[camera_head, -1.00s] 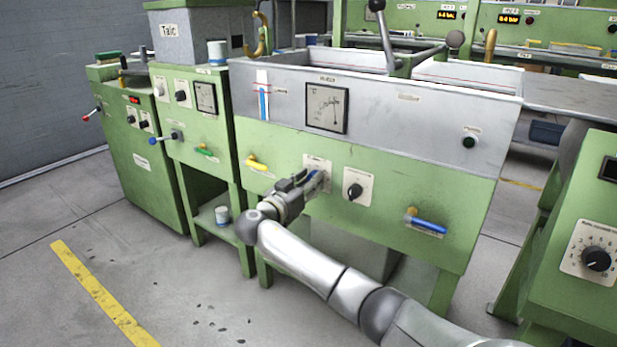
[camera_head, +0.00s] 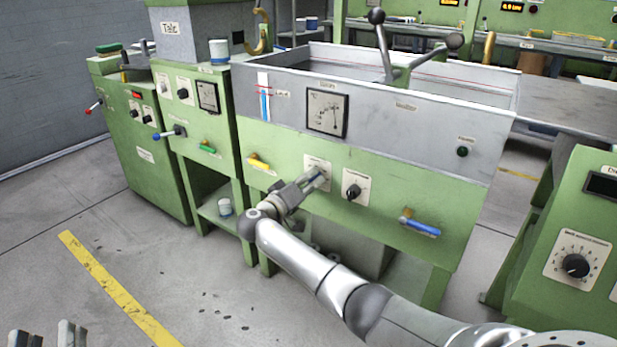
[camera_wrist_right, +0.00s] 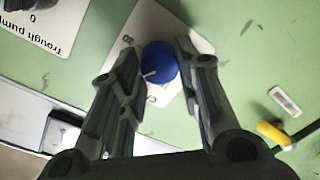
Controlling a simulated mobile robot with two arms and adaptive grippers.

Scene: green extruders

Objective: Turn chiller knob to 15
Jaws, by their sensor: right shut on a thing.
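The chiller knob (camera_wrist_right: 159,62) is blue with a white pointer line and sits on a white dial plate (camera_wrist_right: 190,85) in the right wrist view. The plate's markings are partly covered, so I cannot read the full scale. My right gripper (camera_wrist_right: 160,60) is shut on the knob, one finger on each side. In the head view my right gripper (camera_head: 316,181) reaches the white plate (camera_head: 321,166) on the green trough front and hides most of the knob. My left gripper (camera_head: 45,335) shows only its fingertips at the bottom left corner, apart and empty.
The black trough pump knob (camera_head: 353,191) is close by on the right. A yellow-handled valve (camera_head: 259,163) is to the left and a blue-handled valve (camera_head: 420,227) to the right. Green machines stand on both sides. The floor at front left is clear.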

